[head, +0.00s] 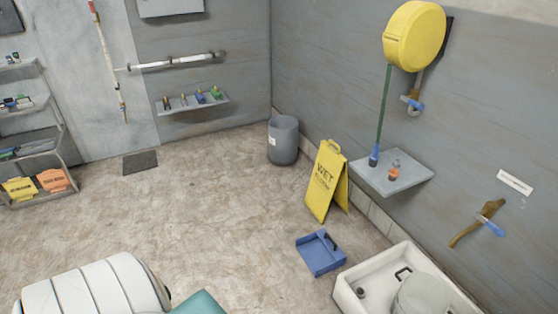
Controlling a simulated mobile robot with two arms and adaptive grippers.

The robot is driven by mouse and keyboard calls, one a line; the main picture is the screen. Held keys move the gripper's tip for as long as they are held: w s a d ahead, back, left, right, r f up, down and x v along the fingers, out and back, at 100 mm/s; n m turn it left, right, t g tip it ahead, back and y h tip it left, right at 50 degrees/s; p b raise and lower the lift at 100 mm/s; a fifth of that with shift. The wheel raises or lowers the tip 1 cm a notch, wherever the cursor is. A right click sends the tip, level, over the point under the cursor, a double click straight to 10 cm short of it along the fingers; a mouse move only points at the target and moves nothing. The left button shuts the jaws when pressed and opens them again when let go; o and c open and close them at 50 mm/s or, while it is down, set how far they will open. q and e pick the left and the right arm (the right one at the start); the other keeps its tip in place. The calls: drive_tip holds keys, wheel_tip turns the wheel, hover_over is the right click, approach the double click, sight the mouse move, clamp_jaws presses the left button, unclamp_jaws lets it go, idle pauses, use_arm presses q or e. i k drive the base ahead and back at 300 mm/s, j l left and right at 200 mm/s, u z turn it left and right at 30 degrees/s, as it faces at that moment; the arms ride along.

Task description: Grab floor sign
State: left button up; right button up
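The yellow floor sign (326,182) stands upright on the floor as an A-frame near the right-hand wall. Its front panel reads "WET FLOOR", the second word less clear, and it has a handle at the top. Nothing touches it. Neither of my grippers shows in the head view, so I cannot see where they are or whether they are open.
A blue tray (318,256) lies on the floor in front of the sign. A white basin (352,292) holding a bucket (422,294) is at lower right. A grey bin (283,141) stands behind. A wall shelf (405,182) juts out right. The middle floor is clear.

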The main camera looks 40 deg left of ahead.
sight(329, 180)
drive_tip(key=u, duration=1)
